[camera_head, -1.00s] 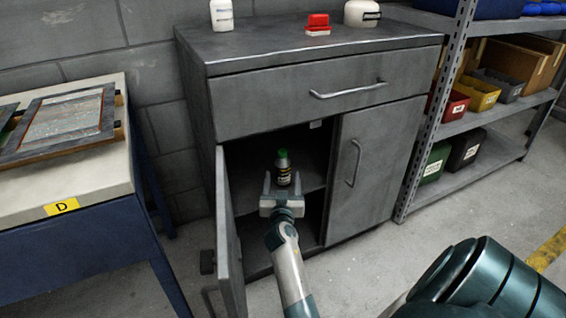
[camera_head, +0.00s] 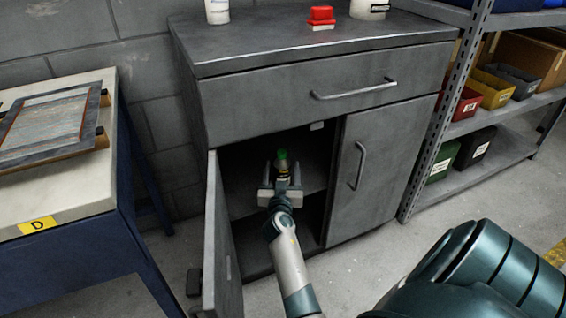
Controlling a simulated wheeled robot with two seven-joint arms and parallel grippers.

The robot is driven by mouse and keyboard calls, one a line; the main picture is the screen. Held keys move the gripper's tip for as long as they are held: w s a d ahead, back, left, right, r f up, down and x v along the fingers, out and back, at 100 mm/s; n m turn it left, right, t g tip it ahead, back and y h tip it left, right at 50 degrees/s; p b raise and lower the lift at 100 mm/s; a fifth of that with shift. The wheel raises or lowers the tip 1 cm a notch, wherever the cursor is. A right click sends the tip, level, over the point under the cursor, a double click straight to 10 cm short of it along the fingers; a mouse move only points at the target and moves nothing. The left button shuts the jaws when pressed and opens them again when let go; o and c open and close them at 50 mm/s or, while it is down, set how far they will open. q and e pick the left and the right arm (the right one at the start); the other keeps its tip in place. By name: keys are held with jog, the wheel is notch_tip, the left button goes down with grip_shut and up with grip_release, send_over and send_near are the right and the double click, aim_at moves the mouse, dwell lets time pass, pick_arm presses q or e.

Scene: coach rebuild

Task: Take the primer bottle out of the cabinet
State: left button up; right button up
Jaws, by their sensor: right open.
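The primer bottle (camera_head: 282,158) is small and dark with a yellow label and a green cap. It stands upright on the shelf inside the grey cabinet (camera_head: 265,107), behind the open left door (camera_head: 220,245). My right gripper (camera_head: 281,174) reaches into the opening. Its jaws are open, one finger on each side of the bottle. The gripper hides the bottle's lower part, and I cannot tell whether a finger touches it. My left gripper is not in view.
The cabinet's right door (camera_head: 372,165) and its drawer (camera_head: 330,95) are shut. A red container (camera_head: 320,15) stands on top. A workbench (camera_head: 75,205) is at the left and a shelf rack with bins (camera_head: 492,90) at the right.

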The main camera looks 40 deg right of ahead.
jog(key=shift+r, duration=0.1)
dwell(0.4)
jog(key=c, duration=1.4)
jog(key=shift+o, duration=0.2)
jog(key=shift+r, duration=0.2)
